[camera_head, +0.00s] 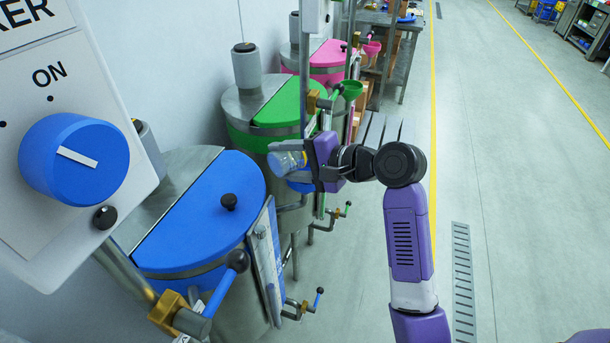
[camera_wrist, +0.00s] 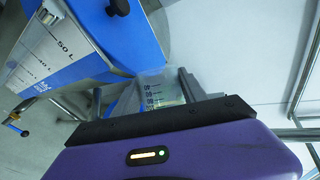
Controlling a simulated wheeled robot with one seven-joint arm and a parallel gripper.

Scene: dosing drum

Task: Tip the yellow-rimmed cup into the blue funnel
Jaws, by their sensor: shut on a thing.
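My gripper (camera_head: 312,162) is shut on a clear cup (camera_head: 287,162) with a hint of yellow. In the camera_head view the cup lies tilted well over on its side, pointing left. It also shows in the camera_wrist view (camera_wrist: 152,86), with dark scale marks and a little yellowish tint low in it; its rim is hard to make out. A blue part that looks like the funnel (camera_head: 302,185) shows just below the cup and gripper, mostly hidden by them. I cannot tell whether cup and funnel touch or whether anything is flowing.
A blue-lidded drum (camera_head: 205,215) stands at front left, with green-lidded (camera_head: 288,102) and pink-lidded (camera_head: 328,55) drums behind. A green funnel (camera_head: 352,89) stands beyond my gripper. A control panel with a blue knob (camera_head: 75,158) fills the left.

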